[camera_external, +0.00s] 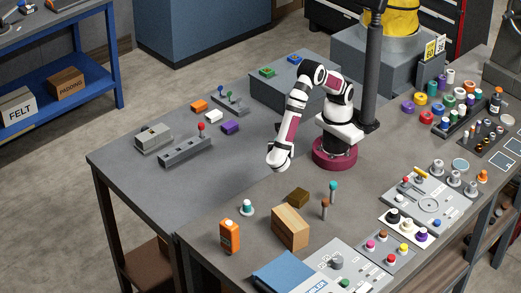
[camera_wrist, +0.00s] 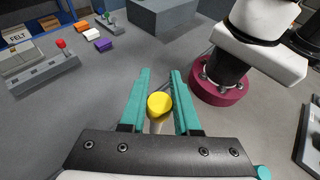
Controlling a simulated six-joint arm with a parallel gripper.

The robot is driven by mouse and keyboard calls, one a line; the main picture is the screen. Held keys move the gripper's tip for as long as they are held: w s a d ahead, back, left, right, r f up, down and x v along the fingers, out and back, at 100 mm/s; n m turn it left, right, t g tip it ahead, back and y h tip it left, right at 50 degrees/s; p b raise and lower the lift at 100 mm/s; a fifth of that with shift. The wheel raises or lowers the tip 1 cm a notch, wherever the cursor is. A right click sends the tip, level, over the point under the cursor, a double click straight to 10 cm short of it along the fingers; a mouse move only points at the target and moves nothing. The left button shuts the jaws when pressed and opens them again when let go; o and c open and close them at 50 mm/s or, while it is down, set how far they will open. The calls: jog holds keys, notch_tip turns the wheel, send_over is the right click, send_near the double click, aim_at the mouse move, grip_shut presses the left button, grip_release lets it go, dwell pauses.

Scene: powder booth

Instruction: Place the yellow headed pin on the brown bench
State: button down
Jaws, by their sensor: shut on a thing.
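The yellow headed pin (camera_wrist: 159,104) stands between the two teal fingers of my gripper (camera_wrist: 160,73) in the wrist view, its pale shaft partly hidden below the head. My gripper is shut on it. In the external view my gripper (camera_external: 279,164) hangs low over the work surface, near the seam between the two tops; the pin and fingers cannot be made out there. The brown bench (camera_external: 345,228) appears as the brownish top in the front and right of the external view, beside a greyer top (camera_external: 125,172) on the left.
On the brown bench stand a wooden block (camera_external: 290,227), a dark brown block (camera_external: 299,197), a teal headed pin (camera_external: 333,190), a brown headed pin (camera_external: 325,207) and an orange bottle (camera_external: 230,237). Bare surface lies between the blocks and the panel (camera_external: 420,205).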

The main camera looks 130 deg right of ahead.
jog(key=s+a+f+m+g+y, duration=0.2)
jog(key=s+a+m+g+y, duration=0.15)
jog(key=m+y, duration=0.35)
jog(key=m+t+y, duration=1)
jog(key=m+y, duration=0.5)
jog(key=m, duration=0.1)
send_over(344, 217)
jog(key=shift+f, duration=4.35)
jog(key=shift+f, duration=0.1)
jog(key=c, duration=0.9)
grip_release()
